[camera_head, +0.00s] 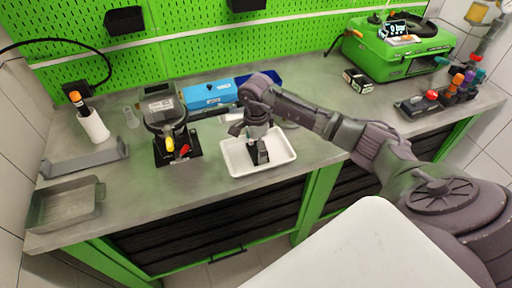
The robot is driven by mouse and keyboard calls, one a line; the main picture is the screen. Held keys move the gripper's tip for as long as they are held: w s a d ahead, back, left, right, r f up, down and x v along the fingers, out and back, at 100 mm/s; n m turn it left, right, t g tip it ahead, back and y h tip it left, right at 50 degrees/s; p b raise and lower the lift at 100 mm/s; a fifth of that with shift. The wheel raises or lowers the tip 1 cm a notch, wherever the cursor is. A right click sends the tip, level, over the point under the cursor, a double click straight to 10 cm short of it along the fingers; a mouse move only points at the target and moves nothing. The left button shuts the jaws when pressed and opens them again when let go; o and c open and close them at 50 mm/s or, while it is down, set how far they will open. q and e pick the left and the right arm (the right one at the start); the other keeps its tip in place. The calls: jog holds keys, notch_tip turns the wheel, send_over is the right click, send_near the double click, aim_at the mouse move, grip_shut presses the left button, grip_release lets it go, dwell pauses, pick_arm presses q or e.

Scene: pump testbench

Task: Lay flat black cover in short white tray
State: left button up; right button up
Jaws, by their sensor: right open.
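The short white tray (284,162) lies on the grey bench near its front edge, in the middle of the head view. My right gripper (258,158) points down over the tray, with its fingers inside the rim's outline. It is open. Dark shapes show at the fingertips; I cannot tell whether any of them is the flat black cover or only the fingers. No separate black cover can be made out clearly elsewhere. My left gripper is out of view.
A black pump unit (163,112) with a yellow-tipped part and red lever stands left of the tray. A blue box (208,94) is behind. A grey tray (66,205) lies front left. A green case (400,52) stands back right. Bench right of the white tray is clear.

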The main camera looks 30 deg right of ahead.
aim_at(256, 151)
notch_tip(256, 151, up, 12)
jog(key=b, duration=0.3)
jog(key=shift+f, duration=0.25)
jog(key=shift+f, duration=0.1)
